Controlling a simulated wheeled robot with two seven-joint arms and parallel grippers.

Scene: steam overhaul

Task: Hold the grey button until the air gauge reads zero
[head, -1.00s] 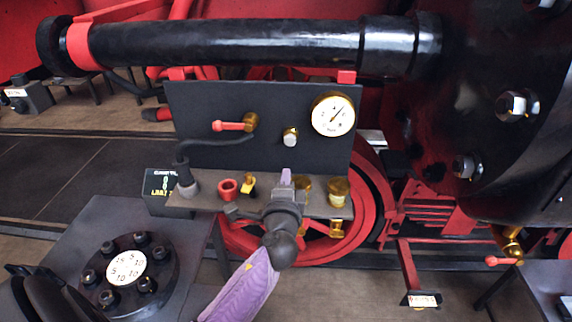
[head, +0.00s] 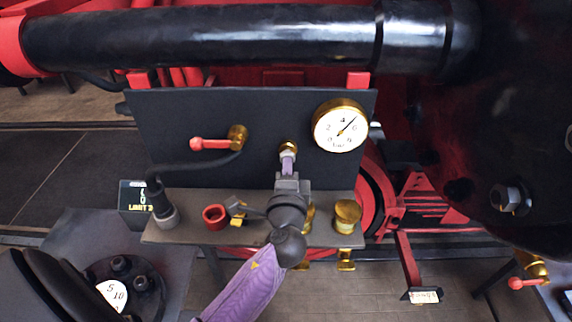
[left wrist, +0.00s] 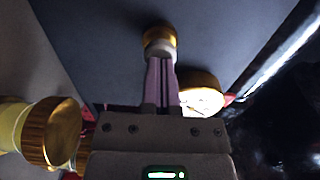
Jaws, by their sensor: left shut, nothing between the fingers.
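The grey button (head: 288,146) in its brass collar sits on the dark upright panel (head: 190,105); it also shows in the left wrist view (left wrist: 160,46). My left gripper (head: 288,160) is shut and empty, its purple fingertips (left wrist: 160,64) pointing at the button's face. They appear to meet it, but I cannot tell whether it is pressed in. The air gauge (head: 340,125), white with a brass rim, is right of the button. Its needle points up and right, between the 4 and the 6, off zero. My right gripper is not in view.
A red-handled brass valve (head: 212,143) is left of the button. Below, a shelf (head: 190,232) carries a red ring (head: 215,216) and brass fittings (head: 347,215). A black pipe (head: 200,40) runs above, and a large black cylinder (head: 480,130) stands right.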

